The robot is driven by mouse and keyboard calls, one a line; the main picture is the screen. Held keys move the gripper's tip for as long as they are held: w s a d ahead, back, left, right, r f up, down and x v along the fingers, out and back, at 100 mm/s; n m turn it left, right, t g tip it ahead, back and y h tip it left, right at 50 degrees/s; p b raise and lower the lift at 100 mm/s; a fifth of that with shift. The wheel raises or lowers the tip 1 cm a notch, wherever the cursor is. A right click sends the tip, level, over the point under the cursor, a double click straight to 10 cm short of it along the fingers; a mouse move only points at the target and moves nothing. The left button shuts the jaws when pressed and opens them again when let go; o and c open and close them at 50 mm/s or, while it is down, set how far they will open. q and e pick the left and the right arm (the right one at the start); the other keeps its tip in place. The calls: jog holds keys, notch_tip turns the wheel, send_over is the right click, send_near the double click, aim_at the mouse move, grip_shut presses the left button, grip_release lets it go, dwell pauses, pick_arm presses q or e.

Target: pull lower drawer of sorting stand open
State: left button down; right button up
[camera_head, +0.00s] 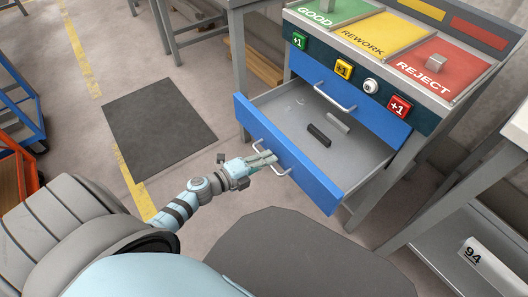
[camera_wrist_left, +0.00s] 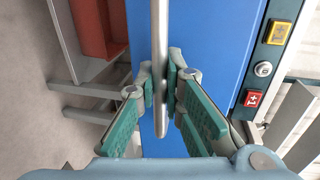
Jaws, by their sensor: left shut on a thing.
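The sorting stand's lower drawer (camera_head: 288,165) has a blue front and a grey tray, and it stands pulled out of the stand. A black block and a grey block lie inside it. My left gripper (camera_head: 268,160) is at the drawer's handle (camera_head: 284,173), and its fingers are shut on the bar. In the left wrist view the handle (camera_wrist_left: 160,60) runs between the two green-padded fingers (camera_wrist_left: 170,90) in front of the blue panel. The upper blue drawer (camera_head: 350,95) is closed. My right gripper is not in view.
The stand's top has green, yellow and red areas marked GOOD, REWORK and REJECT (camera_head: 430,68), with buttons (camera_head: 399,107) below. A dark mat (camera_head: 158,120) lies on the floor at left. A blue rack (camera_head: 20,105) stands at far left, a grey bench (camera_head: 470,190) at right.

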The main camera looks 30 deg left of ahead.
pick_arm(q)
jog(key=shift+s+a, duration=0.1)
jog(key=shift+s, duration=0.05)
jog(key=c, duration=1.7)
grip_release()
jog(key=v, duration=1.2)
